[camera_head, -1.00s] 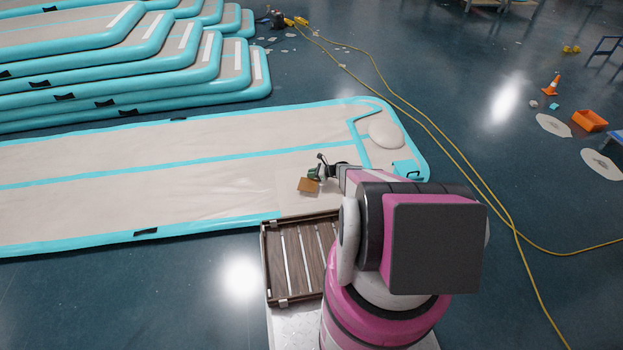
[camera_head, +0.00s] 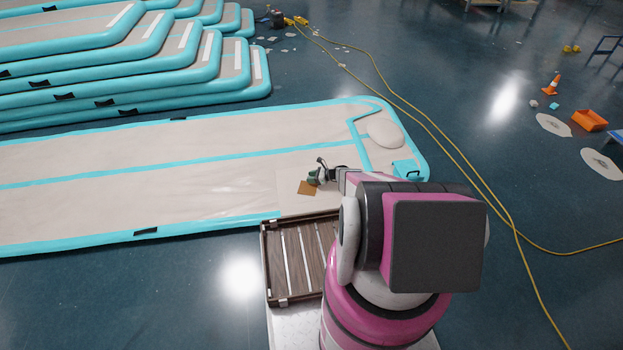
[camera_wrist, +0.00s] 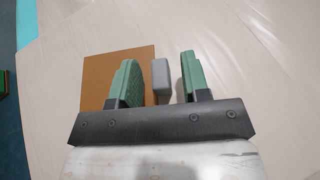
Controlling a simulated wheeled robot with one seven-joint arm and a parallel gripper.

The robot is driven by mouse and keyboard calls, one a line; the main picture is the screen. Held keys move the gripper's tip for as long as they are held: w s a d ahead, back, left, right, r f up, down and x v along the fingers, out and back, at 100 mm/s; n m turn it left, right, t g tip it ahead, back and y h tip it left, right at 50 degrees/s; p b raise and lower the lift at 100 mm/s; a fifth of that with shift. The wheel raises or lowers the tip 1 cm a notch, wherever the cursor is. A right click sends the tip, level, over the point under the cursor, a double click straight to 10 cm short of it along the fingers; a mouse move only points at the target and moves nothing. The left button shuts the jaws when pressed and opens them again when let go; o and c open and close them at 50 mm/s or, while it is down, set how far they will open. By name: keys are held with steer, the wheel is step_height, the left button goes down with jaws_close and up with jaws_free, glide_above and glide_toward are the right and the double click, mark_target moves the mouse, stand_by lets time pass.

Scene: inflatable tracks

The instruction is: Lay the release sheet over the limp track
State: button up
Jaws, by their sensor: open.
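The limp track (camera_head: 130,200) is a long beige mat with turquoise edges, lying flat across the floor. The release sheet (camera_head: 305,188) looks like a small brown square and lies on the track near its right end. In the wrist view, the sheet (camera_wrist: 100,70) lies below and partly behind the left finger, with a small grey block (camera_wrist: 161,80) at its right edge. My gripper (camera_head: 318,175) is just above the sheet's right side. In the wrist view, its green fingers (camera_wrist: 158,68) are apart, with the grey block showing between them.
A slatted brown tray (camera_head: 296,262) sits beside my body at the track's near edge. A pale oval patch (camera_head: 385,133) lies near the track's right end. Inflated tracks (camera_head: 140,80) are stacked at the upper left. A yellow cable (camera_head: 450,165) crosses the floor at right.

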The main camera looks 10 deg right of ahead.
steer(key=shift+r, duration=0.25)
steer(key=v, duration=1.1)
steer(key=shift+s+d+r, duration=0.1)
steer(key=shift+s+d, duration=0.1)
steer(key=s+a+r+n+g+h, duration=0.15)
steer(key=s+a+r+n, duration=0.25)
steer(key=r, duration=0.4)
steer(key=s+a+r+n+g+h, duration=0.1)
steer(key=s+a+r+n+g, duration=0.1)
steer(key=s+a+r+n, duration=0.45)
steer(key=s+r+n+h, duration=0.3)
steer(key=s+r, duration=0.3)
steer(key=r, duration=0.3)
steer(key=s+a+r+n+g+h, duration=0.1)
steer(key=s+r+n+h, duration=0.2)
steer(key=r, duration=0.7)
steer(key=s+a+r+n+h, duration=0.1)
steer(key=s+r+n+h, duration=0.3)
steer(key=s+r, duration=0.5)
steer(key=shift+s+r+n, duration=0.35)
steer(key=shift+s+n, duration=0.6)
steer(key=shift+g, duration=0.25)
